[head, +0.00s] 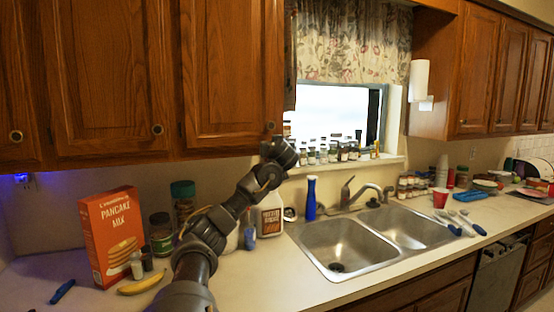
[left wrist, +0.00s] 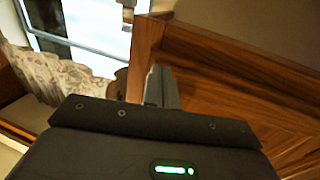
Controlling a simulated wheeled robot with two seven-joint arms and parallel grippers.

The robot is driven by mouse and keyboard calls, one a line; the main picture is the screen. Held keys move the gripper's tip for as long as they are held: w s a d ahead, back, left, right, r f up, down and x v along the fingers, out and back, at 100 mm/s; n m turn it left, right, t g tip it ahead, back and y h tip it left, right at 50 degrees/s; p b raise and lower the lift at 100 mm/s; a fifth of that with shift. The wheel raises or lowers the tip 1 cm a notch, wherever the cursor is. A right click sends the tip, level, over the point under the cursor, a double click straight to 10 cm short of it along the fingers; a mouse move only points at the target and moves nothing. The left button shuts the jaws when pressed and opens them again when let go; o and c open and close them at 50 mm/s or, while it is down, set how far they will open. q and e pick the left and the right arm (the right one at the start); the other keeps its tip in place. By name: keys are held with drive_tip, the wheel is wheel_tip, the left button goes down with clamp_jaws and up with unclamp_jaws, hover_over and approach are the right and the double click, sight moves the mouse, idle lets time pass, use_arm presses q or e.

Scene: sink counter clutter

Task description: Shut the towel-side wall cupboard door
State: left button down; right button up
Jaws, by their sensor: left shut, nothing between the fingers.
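The wall cupboard on the right carries a white paper towel roll (head: 420,78) on its side panel. Its nearest door (head: 476,70) looks flush with the front, though a small gap cannot be ruled out. My left gripper (head: 281,150) is far to the left of it, just below the lower right corner of the left wall cupboard's door (head: 230,70), near its knob. In the left wrist view, the gripper's fingers (left wrist: 163,88) are shut and empty, overlapping the edge of brown cupboard wood (left wrist: 225,75). Whether they touch it cannot be told. My right gripper is out of view.
Below stand a pancake mix box (head: 112,235), a banana (head: 142,284), a white bottle (head: 271,214) and a blue bottle (head: 311,198). The double sink (head: 340,250) is at centre. Spice jars line the window sill (head: 370,159). Open air lies before the window between the cupboards.

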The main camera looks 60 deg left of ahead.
use_arm(q)
drive_tip(key=d+b, duration=0.2)
drive_tip(key=d, duration=1.1)
drive_tip(key=shift+s+f, duration=0.15)
drive_tip(key=shift+s, duration=0.05)
drive_tip(key=shift+a, duration=0.1)
